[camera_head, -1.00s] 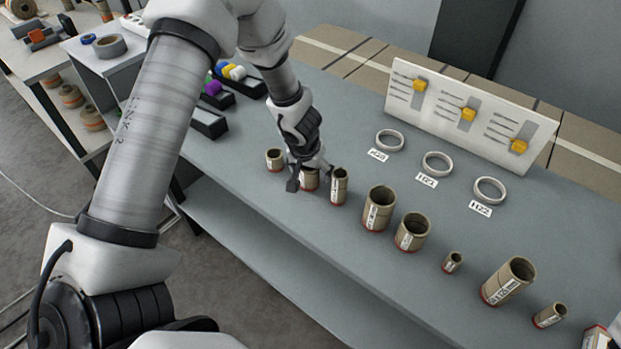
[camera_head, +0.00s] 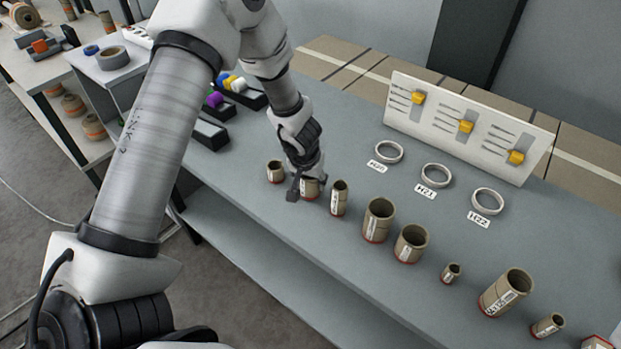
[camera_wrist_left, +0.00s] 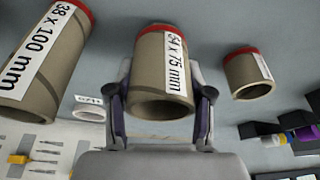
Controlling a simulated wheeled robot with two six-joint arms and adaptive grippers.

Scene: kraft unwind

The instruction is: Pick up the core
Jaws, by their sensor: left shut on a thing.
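A short brown cardboard core (camera_head: 310,188) with a red end band stands in the row on the grey table. My left gripper (camera_head: 307,187) is around it from above, shut on it, and hides much of it. In the left wrist view the held core (camera_wrist_left: 162,82) reads "54 x 75 mm", with a finger on each side. I cannot tell whether it is clear of the table. A smaller core (camera_head: 275,171) stands to its left and a narrow taller core (camera_head: 339,198) to its right, both close by. My right gripper is not in view.
More cores, including a wide one (camera_head: 378,220) and a tall one (camera_head: 505,293), stand along the table's front edge. Labelled rings (camera_head: 436,175) lie behind them, before a white panel (camera_head: 465,125) with yellow sliders. Table between rings and cores is clear.

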